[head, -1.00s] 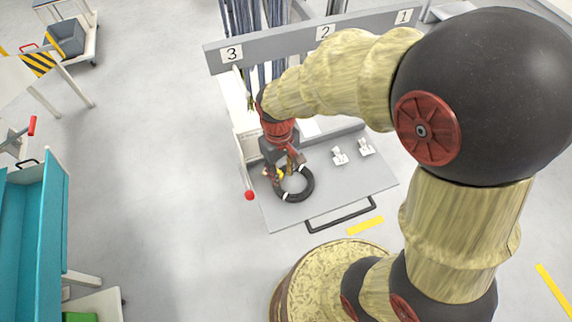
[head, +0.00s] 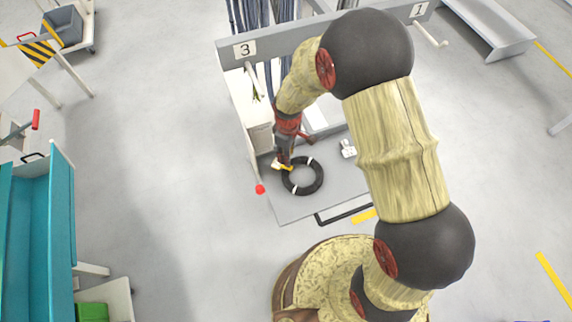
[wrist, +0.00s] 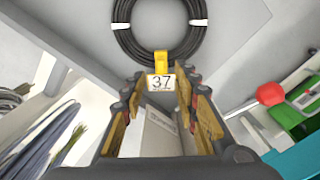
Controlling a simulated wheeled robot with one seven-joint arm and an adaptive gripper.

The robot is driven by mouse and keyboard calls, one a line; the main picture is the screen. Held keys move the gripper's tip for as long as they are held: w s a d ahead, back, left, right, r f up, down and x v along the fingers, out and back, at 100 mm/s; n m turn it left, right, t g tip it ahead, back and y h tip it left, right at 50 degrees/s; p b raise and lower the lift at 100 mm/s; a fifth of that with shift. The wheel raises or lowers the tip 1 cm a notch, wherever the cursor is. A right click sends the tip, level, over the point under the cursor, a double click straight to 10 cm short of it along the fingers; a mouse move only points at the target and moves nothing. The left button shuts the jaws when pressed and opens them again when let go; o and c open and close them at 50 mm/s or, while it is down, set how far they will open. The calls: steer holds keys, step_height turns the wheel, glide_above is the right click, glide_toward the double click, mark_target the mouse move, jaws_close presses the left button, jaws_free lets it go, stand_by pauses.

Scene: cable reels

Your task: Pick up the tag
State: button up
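The tag is a white label reading 37 on a yellow strap (wrist: 161,60), attached at the edge of a black cable coil (wrist: 160,45). In the head view the tag (head: 281,166) shows at the coil's left side, and the coil (head: 318,184) lies on the grey tray. My gripper (wrist: 160,80) is open, with its two fingers on either side of the label. In the wrist view a small gap seems to show between each finger and the label. In the head view my gripper (head: 284,158) is right above the tag, and its fingertips are partly hidden.
White fittings (head: 348,149) stand right of the coil. Hanging cables (head: 250,18) and a numbered rail (head: 283,42) are behind.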

steer(key=f, duration=0.3)
steer(key=a+f, duration=0.1)
steer(key=f, duration=0.1)
steer(key=shift+w+f, duration=0.2)
steer(key=shift+f, duration=0.15)
steer(key=shift+c, duration=1.4)
jaws_close()
